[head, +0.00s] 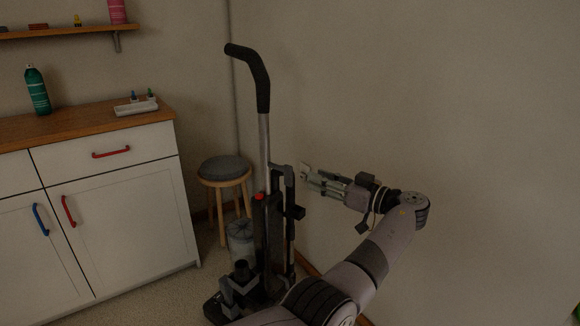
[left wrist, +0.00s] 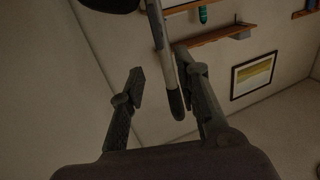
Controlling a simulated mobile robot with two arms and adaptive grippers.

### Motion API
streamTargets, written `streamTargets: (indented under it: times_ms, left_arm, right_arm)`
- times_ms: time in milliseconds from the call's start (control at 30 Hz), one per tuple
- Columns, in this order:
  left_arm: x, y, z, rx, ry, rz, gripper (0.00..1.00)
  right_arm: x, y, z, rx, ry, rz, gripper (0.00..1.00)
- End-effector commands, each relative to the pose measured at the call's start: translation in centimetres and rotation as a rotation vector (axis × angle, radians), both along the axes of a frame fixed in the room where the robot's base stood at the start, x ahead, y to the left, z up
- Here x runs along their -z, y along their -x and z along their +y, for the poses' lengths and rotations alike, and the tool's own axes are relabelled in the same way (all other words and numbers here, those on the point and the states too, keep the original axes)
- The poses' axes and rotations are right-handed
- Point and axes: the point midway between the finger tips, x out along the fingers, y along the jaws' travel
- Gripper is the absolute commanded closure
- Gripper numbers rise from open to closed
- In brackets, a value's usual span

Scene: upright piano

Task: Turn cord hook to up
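An upright vacuum cleaner (head: 264,135) stands in the middle of the head view, with a black curved handle grip and a metal pole. A grey hook-like arm (head: 281,168) sticks out at its right side, and a black block-like projection (head: 297,212) sits lower. I cannot tell surely which is the cord hook. My left gripper (head: 304,171) points left, just right of the upper arm, apparently apart from it. In the left wrist view, its fingers (left wrist: 165,92) are spread and empty; the pole (left wrist: 160,35) shows between and beyond them. My right gripper is not in view.
A white cabinet (head: 122,225) with a wooden top stands at the left, carrying a green bottle (head: 38,90) and a white tray (head: 136,107). A stool (head: 225,170) stands behind the vacuum. The bare wall (head: 450,100) lies behind my left arm.

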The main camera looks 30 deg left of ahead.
Motion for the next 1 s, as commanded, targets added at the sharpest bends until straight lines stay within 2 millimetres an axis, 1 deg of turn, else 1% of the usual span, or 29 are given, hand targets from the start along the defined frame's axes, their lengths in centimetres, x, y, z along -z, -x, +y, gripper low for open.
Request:
streamTargets:
  times_ms: [33, 200, 300, 433, 600, 900, 933, 1000]
  left_arm:
    - [0.0, 0.0, 1.2, -0.004, 0.0, -0.001, 0.7]
    - [0.0, -0.3, 4.9, -0.003, -0.001, 0.001, 0.7]
    - [0.0, -0.5, 6.9, -0.002, -0.001, 0.001, 0.7]
    - [0.0, -0.7, 8.7, -0.001, -0.001, 0.001, 0.7]
    - [0.0, -0.9, 10.0, 0.001, 0.0, 0.001, 0.7]
    - [0.0, -0.9, 10.3, 0.001, 0.0, 0.001, 0.7]
    - [0.0, -0.9, 10.3, 0.001, 0.0, 0.001, 0.71]
    - [0.0, -0.9, 10.3, 0.001, 0.0, 0.001, 0.75]
  right_arm:
    - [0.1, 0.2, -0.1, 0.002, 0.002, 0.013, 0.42]
    - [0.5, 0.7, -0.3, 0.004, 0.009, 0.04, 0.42]
    - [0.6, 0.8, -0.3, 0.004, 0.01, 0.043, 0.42]
    - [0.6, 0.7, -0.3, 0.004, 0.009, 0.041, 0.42]
    - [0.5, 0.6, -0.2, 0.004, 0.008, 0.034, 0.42]
    - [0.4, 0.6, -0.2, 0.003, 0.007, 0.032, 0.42]
    - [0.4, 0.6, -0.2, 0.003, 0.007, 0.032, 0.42]
    - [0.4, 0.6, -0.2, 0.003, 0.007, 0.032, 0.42]
